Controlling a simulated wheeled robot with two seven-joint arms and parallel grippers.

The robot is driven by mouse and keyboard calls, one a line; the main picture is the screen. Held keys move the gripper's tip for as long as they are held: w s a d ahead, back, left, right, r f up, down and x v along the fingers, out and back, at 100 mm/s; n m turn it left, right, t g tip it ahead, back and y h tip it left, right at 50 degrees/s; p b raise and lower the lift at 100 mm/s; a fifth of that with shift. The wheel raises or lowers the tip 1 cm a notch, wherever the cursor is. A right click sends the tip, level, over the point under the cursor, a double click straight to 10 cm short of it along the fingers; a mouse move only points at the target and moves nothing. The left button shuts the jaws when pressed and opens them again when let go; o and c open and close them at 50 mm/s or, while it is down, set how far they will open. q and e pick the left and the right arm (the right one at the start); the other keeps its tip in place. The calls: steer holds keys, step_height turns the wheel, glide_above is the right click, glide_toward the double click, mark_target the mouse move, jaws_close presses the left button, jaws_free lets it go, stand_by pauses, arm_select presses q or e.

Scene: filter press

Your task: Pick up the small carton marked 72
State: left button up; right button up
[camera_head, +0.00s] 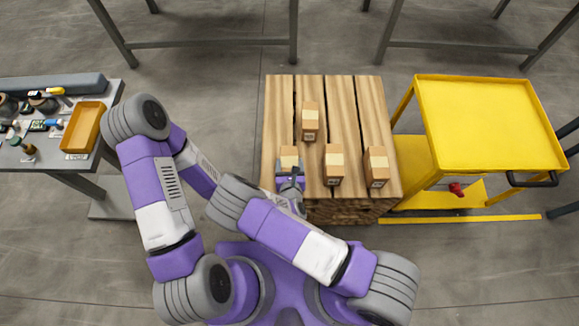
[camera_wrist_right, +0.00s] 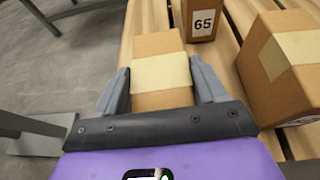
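Several small brown cartons with pale tape stand on a wooden pallet (camera_head: 345,100). My right gripper (camera_head: 290,176) is at the near left carton (camera_head: 289,154). In the right wrist view, the fingers of this gripper (camera_wrist_right: 163,88) are on both sides of that carton (camera_wrist_right: 158,45), very close to its sides. Whether they press on it I cannot tell. Its label is hidden, and no 72 is readable in either view. My left gripper is not visible; its forearm runs behind my right arm.
A carton marked 65 (camera_wrist_right: 203,22) stands just beyond, at the back in the head view (camera_head: 310,118). To the right stand a middle carton (camera_head: 334,165) and a right one (camera_head: 376,167), labels unreadable. A yellow cart (camera_head: 490,120) is at right, a tool table (camera_head: 105,105) at left.

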jaws_close()
